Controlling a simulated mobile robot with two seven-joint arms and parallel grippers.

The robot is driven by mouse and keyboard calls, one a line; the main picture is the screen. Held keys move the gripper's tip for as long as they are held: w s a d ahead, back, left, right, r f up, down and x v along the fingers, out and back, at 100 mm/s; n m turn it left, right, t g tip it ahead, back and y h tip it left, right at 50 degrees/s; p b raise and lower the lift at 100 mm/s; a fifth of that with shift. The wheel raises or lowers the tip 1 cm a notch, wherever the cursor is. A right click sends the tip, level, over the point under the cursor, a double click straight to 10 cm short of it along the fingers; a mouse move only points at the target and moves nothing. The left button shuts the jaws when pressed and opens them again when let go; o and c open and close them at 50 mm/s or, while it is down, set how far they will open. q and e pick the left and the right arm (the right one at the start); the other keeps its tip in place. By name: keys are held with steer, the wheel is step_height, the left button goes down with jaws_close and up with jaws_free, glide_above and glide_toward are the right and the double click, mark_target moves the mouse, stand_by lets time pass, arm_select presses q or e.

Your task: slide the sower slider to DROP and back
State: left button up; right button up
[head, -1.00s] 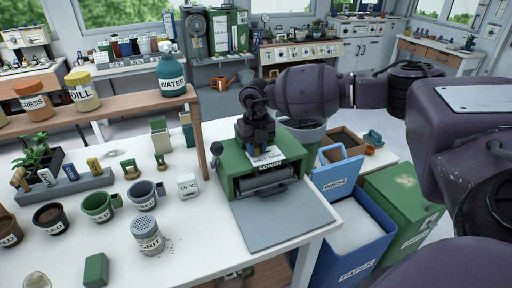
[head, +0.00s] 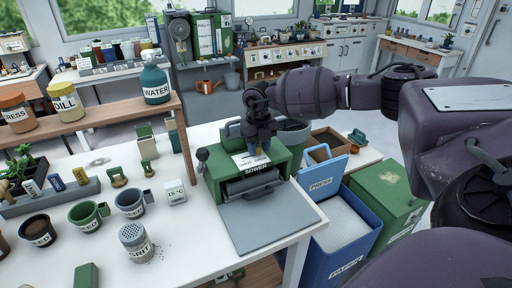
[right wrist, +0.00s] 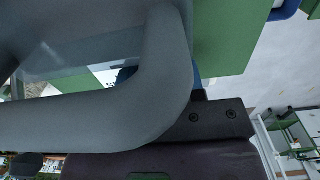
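The sower (head: 212,180) is a green box marked SOWER with a grey tray (head: 258,222) in front, standing at the table's right end. A white label plate (head: 246,161) lies on its top; its small print is unreadable. My right gripper (head: 259,149) points down at the sower's top, over the label's right part. Its fingers hide the slider there, and I cannot tell whether they touch or hold it. In the right wrist view, a big grey curved bar (right wrist: 165,90) blocks most of the picture, with green surface (right wrist: 232,35) behind. My left gripper is not in view.
A black-knobbed lever (head: 202,155) stands at the sower's left side. A white dial marked 15 °C (head: 175,191), a GRIT shaker (head: 136,243) and several pots stand left. Blue PAPER (head: 330,245) and green (head: 388,205) bins stand right, below the table's edge.

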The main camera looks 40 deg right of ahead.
mark_target(258, 145)
steer(key=shift+o, duration=0.9)
steer(key=shift+a, duration=0.1)
step_height(258, 145, up, 9)
steer(key=shift+r+p, duration=0.15)
steer(key=shift+p, duration=0.2)
steer(key=shift+r, duration=0.75)
